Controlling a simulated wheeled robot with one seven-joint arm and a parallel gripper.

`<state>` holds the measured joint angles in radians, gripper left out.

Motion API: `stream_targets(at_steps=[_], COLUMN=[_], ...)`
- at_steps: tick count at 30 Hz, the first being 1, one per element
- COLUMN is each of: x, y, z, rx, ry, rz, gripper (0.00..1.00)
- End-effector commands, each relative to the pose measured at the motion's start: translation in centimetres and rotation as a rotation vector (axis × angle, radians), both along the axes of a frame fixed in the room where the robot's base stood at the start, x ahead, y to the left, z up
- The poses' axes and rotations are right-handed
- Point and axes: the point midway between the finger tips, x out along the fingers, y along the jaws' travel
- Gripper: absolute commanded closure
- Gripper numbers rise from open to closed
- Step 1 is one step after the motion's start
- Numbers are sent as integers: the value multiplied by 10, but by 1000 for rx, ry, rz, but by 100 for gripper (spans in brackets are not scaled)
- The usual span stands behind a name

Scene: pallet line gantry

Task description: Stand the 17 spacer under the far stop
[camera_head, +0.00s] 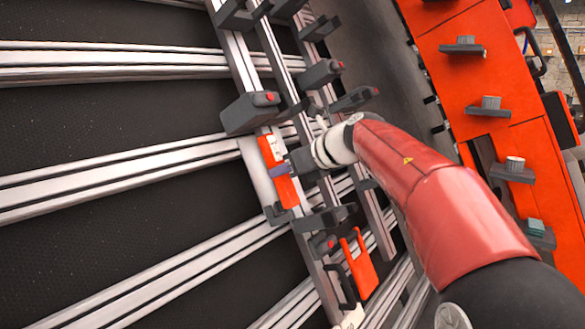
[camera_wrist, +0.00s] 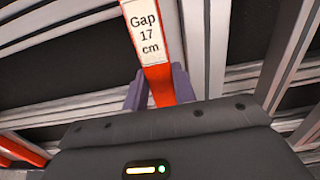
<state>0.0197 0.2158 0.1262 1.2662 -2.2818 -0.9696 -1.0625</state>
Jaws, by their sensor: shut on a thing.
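The 17 spacer (camera_head: 287,192) is a flat orange-red bar with a white label. In the wrist view the spacer (camera_wrist: 142,38) shows its label "Gap 17 cm". My gripper (camera_head: 280,171) is shut on it, with purple fingers (camera_wrist: 158,88) on both sides near its lower part. In the head view the spacer lies along a silver rail, its upper end close below a dark grey stop block (camera_head: 246,113) with a red button. I cannot tell whether they touch, or for certain that this block is the far stop. The spacer's contact with the rail is hidden.
More dark blocks with red ends (camera_head: 318,74) sit along the parallel rails. A small grey bracket (camera_head: 277,213) is by the spacer's lower end. Another orange piece (camera_head: 361,267) hangs lower right. An orange rack (camera_head: 470,75) with grey pegs stands at right.

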Motion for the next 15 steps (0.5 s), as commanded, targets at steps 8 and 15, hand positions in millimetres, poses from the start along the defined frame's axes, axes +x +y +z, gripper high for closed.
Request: stream_targets(at_steps=[8,15], x=[12,21], y=[16,28], z=[-10,-18], rx=[0,0], ry=[0,0], rz=[1,1], gripper=[100,100])
